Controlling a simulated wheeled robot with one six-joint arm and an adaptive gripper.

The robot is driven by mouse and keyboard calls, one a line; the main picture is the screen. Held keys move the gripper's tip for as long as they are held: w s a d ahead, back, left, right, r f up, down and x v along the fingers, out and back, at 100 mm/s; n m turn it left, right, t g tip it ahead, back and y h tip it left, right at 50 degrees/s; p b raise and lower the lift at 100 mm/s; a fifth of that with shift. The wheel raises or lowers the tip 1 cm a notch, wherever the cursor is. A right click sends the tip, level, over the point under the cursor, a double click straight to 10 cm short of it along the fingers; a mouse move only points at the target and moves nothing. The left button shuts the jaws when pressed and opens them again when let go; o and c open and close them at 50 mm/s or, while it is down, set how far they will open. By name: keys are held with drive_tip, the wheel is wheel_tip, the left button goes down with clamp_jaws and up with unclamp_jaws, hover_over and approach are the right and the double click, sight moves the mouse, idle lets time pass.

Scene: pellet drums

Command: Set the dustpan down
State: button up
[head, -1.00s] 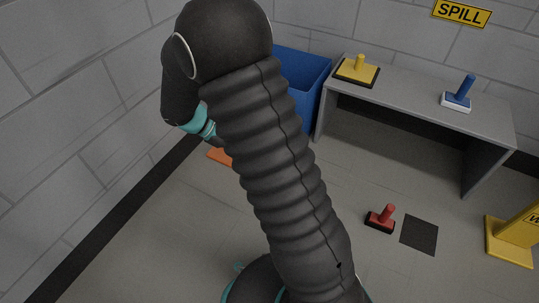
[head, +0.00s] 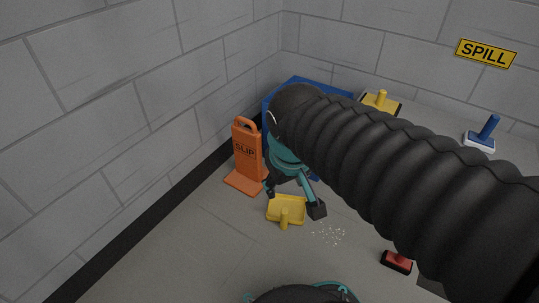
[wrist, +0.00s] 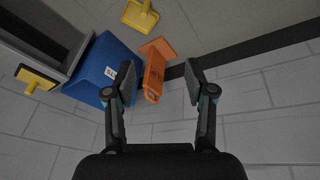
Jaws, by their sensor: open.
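The yellow dustpan (head: 286,207) lies on the grey floor in the head view, in front of the orange sign, its stubby handle toward the camera. It also shows at the top of the wrist view (wrist: 140,15), well away from the fingertips. My gripper (head: 293,198) appears just above and around the dustpan in the head view. In the wrist view my gripper (wrist: 158,82) has its fingers spread wide with nothing between them. My arm hides part of the scene on the right.
White pellets (head: 328,235) lie scattered right of the dustpan. An orange slip sign (head: 247,158) stands by the left wall, near a blue bin (head: 318,84). A yellow tool (head: 381,101) and blue tool (head: 483,134) sit on the bench. A red-topped tool (head: 397,262) is on the floor.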

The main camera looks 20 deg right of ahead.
drive_tip(key=shift+s+a+r+m+t+y, duration=0.2)
drive_tip(key=shift+s+r+m+t+y, duration=0.15)
drive_tip(key=shift+s+t, duration=0.35)
drive_tip(key=shift+s+a+r+m+t+y, duration=0.15)
drive_tip(key=shift+s+r+m+t, duration=0.2)
drive_tip(key=shift+s, duration=0.5)
drive_tip(key=shift+c, duration=1.3)
drive_tip(key=shift+d, duration=0.1)
